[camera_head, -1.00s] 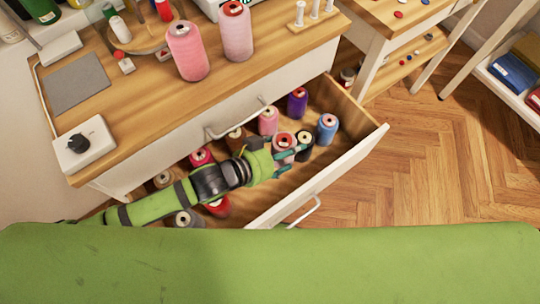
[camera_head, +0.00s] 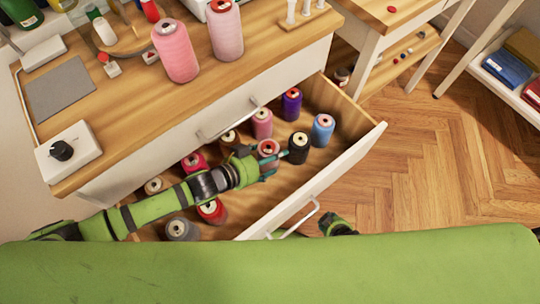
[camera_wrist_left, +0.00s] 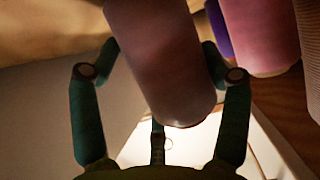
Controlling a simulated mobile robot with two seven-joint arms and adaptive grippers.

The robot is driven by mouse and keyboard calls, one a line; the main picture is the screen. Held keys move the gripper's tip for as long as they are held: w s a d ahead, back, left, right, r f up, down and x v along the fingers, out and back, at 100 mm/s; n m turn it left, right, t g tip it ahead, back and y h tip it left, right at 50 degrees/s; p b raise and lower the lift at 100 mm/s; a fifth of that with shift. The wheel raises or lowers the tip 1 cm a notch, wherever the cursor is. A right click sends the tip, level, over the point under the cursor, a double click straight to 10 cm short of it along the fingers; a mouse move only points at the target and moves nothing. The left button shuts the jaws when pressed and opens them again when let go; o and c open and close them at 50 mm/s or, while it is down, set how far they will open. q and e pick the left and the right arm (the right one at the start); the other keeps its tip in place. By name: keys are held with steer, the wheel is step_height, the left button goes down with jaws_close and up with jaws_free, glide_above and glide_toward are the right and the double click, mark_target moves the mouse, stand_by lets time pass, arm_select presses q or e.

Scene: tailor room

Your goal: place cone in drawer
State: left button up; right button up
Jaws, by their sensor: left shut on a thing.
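The pink cone of thread (camera_head: 268,150) is upright in or just above the open drawer (camera_head: 335,165); I cannot tell whether its base touches the drawer floor. My left gripper (camera_head: 268,165) reaches into the drawer from the left and is shut on this cone. In the left wrist view the cone (camera_wrist_left: 160,60) stands between the teal fingers (camera_wrist_left: 160,80). The fingers partly hide its lower part in the head view.
Several other cones stand in the drawer, including a black one (camera_head: 299,148), a blue one (camera_head: 323,130), a purple one (camera_head: 291,104) and another pink one (camera_head: 262,124). Bare drawer floor shows near the front. Two large pink cones (camera_head: 175,52) stand on the tabletop (camera_head: 130,110).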

arm_select(q)
steer(key=shift+f, duration=0.1)
steer(key=o, duration=1.4)
steer(key=shift+c, duration=0.2)
steer(key=p+v, duration=0.1)
steer(key=v, duration=0.6)
steer(key=shift+a+r, duration=0.2)
steer(key=shift+r, duration=0.1)
steer(key=shift+s, duration=0.1)
